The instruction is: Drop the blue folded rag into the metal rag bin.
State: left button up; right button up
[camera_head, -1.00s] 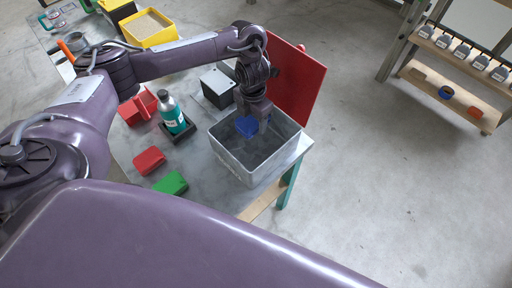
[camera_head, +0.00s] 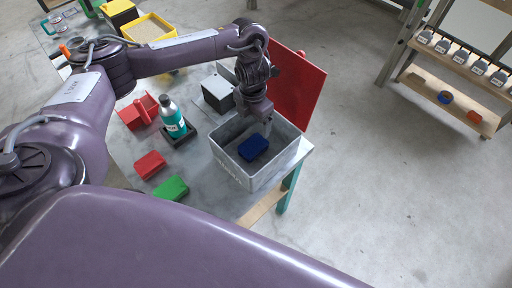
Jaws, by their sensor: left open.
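The blue folded rag (camera_head: 253,147) lies inside the grey metal rag bin (camera_head: 250,184), near the middle of its floor as far as I can see. The bin stands at the right end of the workbench. My left gripper (camera_head: 266,123) points down at the bin's far side, just above and behind the rag. It is open and apart from the rag; its fingertips are small and partly hard to make out. My right gripper is not in view.
A red panel (camera_head: 297,92) stands upright behind the bin. A teal bottle (camera_head: 173,118) in a black holder, a dark box with a light top (camera_head: 218,94), a red rag (camera_head: 150,164) and a green rag (camera_head: 171,188) are left of the bin. A shelf rack (camera_head: 455,85) stands right, across open floor.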

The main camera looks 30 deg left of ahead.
pick_arm(q)
notch_tip(320, 180, up, 6)
jog(key=shift+f+p, duration=0.2)
jog(key=shift+p, duration=0.2)
jog(key=shift+s, duration=0.1)
